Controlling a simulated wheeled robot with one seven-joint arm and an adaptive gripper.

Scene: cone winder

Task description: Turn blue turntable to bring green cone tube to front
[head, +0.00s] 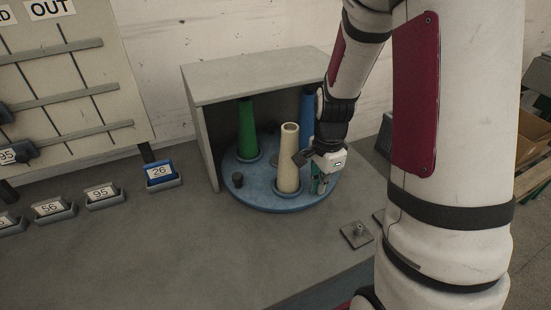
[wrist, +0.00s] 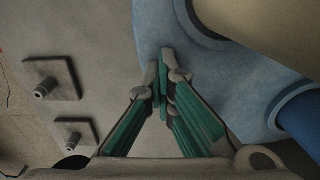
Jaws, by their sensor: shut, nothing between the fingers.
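The blue turntable (head: 266,196) sits on the grey bench, partly under a grey hood. The green cone tube (head: 246,130) stands upright at its back left. A cream cone tube (head: 289,160) stands at the front, and a blue cone tube (head: 307,112) at the back right, partly hidden by my arm. My gripper (head: 317,186) is shut and empty at the turntable's right front edge, right of the cream tube. In the wrist view my gripper's tips (wrist: 164,72) overlap the turntable's rim (wrist: 160,22); contact cannot be told.
The grey hood (head: 255,76) covers the turntable's back half. Two square plates with pegs (wrist: 52,80) lie on the bench near the gripper. A blue holder marked 26 (head: 161,175) and several grey holders stand left. The bench front is clear.

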